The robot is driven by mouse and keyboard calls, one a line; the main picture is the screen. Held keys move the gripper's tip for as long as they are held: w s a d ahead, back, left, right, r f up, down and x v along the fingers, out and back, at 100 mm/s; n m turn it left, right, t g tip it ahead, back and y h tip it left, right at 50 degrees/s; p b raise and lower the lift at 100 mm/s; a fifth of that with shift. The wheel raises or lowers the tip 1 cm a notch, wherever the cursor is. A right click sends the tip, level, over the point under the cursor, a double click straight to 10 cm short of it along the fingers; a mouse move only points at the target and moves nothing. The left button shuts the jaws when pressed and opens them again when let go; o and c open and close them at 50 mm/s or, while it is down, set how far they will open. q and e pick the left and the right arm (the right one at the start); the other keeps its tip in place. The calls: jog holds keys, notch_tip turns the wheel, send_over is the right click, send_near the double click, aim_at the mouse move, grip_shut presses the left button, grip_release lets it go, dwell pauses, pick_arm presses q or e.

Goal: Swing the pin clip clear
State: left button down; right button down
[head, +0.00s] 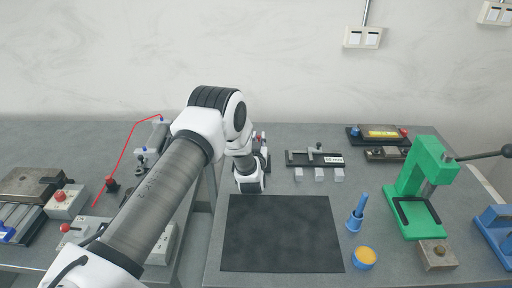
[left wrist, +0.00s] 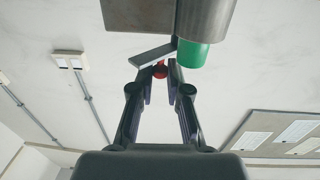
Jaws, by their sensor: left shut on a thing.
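My left gripper (left wrist: 160,76) is closed around a small red knob (left wrist: 160,69) in the left wrist view, with a finger on each side. The knob sits at the end of a flat grey bar (left wrist: 152,53), which looks like the pin clip. The bar runs beside a grey cylinder (left wrist: 207,22) and a green cylinder (left wrist: 192,54). In the head view my left arm reaches across to the back middle of the table. Its gripper is mostly hidden there behind the wrist, near a small red-tipped fixture (head: 258,136). My right gripper is in neither view.
A black mat (head: 282,232) lies in front of my left wrist. A rail fixture (head: 315,158) with white blocks stands to the right. A green press (head: 421,190), a blue holder (head: 357,213) and a yellow-topped blue pot (head: 364,258) are further right.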

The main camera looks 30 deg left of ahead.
pick_arm(q)
jog(key=n+g+y+b, duration=0.3)
jog(key=w+n+g+y+b, duration=0.1)
jog(key=n+g+y+b, duration=0.1)
jog(key=g+y+b, duration=0.1)
jog(key=w+n+g+y+b, duration=0.1)
jog(key=n+g+y+b, duration=0.1)
jog(key=b, duration=0.3)
jog(key=shift+w+d+f+n+g+y, duration=0.1)
jog(key=shift+d+f+n+g+y, duration=0.1)
jog(key=shift+n+g, duration=0.25)
jog(key=shift+w+d+f+n+g+y, duration=0.1)
jog(key=shift+n+g+y, duration=0.1)
jog(key=shift+n+g, duration=0.2)
jog(key=shift+w+r+n+g+y+b, duration=0.15)
jog(key=shift+r+n+g+y+b, duration=0.15)
jog(key=shift+n+g+b, duration=0.6)
jog(key=shift+a+r+m+g, duration=0.1)
jog(key=shift+m+g, duration=0.15)
jog(key=c, duration=1.2)
grip_release()
notch_tip(320, 180, up, 10)
jog(key=shift+f, duration=0.1)
